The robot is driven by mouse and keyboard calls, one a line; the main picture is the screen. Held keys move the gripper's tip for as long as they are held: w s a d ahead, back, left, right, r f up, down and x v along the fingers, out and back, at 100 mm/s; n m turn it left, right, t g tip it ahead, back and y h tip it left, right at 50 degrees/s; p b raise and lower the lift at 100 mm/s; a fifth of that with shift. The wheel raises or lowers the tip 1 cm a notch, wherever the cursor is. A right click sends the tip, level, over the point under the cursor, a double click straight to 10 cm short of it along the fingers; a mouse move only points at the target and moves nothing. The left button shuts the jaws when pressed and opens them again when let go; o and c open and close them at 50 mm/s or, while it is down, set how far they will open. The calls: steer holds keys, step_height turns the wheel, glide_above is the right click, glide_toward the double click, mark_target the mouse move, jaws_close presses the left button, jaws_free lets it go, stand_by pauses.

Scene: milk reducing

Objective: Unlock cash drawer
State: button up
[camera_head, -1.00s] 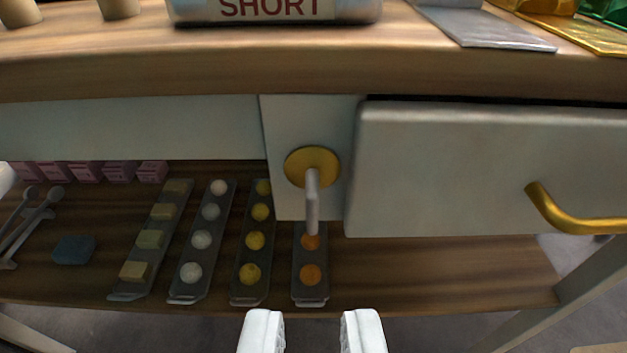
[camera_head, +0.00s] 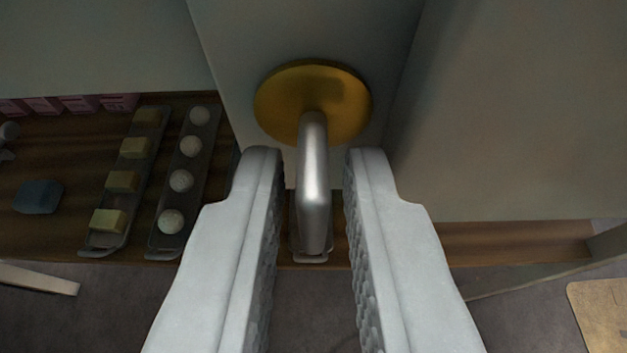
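A silver lock handle (camera_head: 314,185) sticks out from a round brass plate (camera_head: 290,100) on a grey panel and hangs downward. My gripper (camera_head: 315,170) is open, with one white finger on each side of the handle and a visible gap on both sides. The grey cash drawer front (camera_head: 510,120) is to the right of the lock panel; its brass pull is out of view now.
Below on a wooden shelf (camera_head: 75,160) are a tray of yellowish blocks (camera_head: 122,182), a tray of white balls (camera_head: 181,181), a dark blue block (camera_head: 38,196) and pink boxes (camera_head: 80,103). A tan panel (camera_head: 600,315) shows at lower right.

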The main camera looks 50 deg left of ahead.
steer(key=shift+c, duration=0.5)
jaws_close()
steer(key=m+g, duration=0.1)
steer(key=m+y, duration=0.1)
steer(key=m, duration=0.1)
steer(key=shift+w+d+f+g+y, duration=0.1)
steer(key=shift+w+d+g+y, duration=0.1)
steer(key=shift+g+y, duration=0.15)
steer(key=shift+w+d+f+m+g+y, duration=0.15)
steer(key=shift+m+g+y, duration=0.45)
steer(key=shift+m, duration=1.15)
steer(key=shift+a+f+m+g+y, duration=0.15)
steer(key=shift+m+y, duration=0.9)
steer(key=shift+m, duration=0.65)
steer(key=shift+w+d+f+m+g+y, duration=0.1)
steer(key=shift+m+g+y, duration=0.5)
steer(key=shift+m, duration=1.15)
steer(key=shift+t, duration=0.4)
